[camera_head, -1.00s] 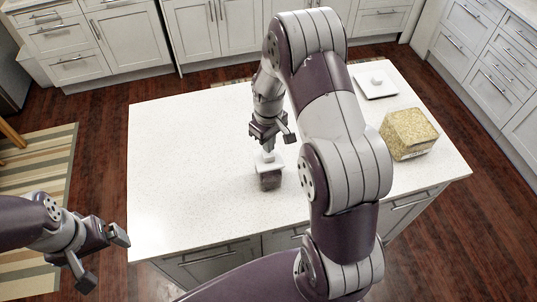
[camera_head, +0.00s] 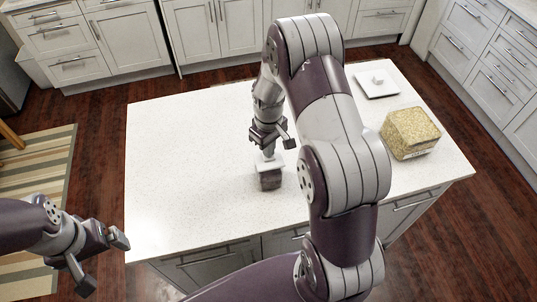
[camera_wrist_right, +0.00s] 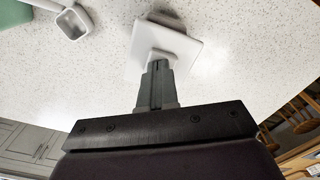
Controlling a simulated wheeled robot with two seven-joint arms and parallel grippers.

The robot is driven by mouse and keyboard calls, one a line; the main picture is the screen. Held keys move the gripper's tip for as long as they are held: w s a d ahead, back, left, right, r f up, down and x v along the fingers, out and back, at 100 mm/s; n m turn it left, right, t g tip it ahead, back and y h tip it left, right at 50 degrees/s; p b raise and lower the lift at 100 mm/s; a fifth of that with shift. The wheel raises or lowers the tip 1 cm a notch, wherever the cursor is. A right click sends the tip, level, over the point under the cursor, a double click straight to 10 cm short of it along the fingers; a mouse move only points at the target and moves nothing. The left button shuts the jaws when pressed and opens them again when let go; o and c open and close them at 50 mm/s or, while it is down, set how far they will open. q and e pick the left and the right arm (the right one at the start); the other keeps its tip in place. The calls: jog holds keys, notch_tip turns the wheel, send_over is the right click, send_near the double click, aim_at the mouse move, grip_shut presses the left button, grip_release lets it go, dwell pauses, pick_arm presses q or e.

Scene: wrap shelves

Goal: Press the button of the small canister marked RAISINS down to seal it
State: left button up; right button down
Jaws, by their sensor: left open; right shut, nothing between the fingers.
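A small clear canister (camera_head: 270,182) with dark contents stands upright on the white island top. Its marking cannot be read. Its white square lid (camera_head: 270,164) is on top and also shows in the right wrist view (camera_wrist_right: 183,47). My right gripper (camera_head: 268,151) is shut and empty, pointing down over the lid. In the right wrist view its fingertips (camera_wrist_right: 158,64) are at the lid's raised white button (camera_wrist_right: 152,55), apparently touching it; how far the button is down cannot be told. My left gripper (camera_head: 98,262) is open and empty, left of the island.
A larger clear container (camera_head: 409,133) of pale grains stands on the right of the island top (camera_head: 190,150). A white square lid with a knob (camera_head: 376,84) lies behind it. In the right wrist view a small white scoop-like thing (camera_wrist_right: 73,22) lies at upper left. The island's left half is clear.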

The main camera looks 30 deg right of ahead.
jog(key=shift+f, duration=0.5)
notch_tip(320, 180, up, 8)
jog(key=p, duration=0.6)
jog(key=shift+f, duration=0.25)
jog(key=s+a+f+m+b, duration=0.1)
jog(key=s+a+f+b, duration=0.1)
jog(key=s+a+b, duration=0.2)
jog(key=s+a+f+m+t+b, duration=0.1)
jog(key=s+a+b, duration=0.3)
jog(key=s+b, duration=0.6)
jog(key=shift+a+f+m, duration=0.15)
jog(key=shift+f+m, duration=0.2)
jog(key=shift+m, duration=0.25)
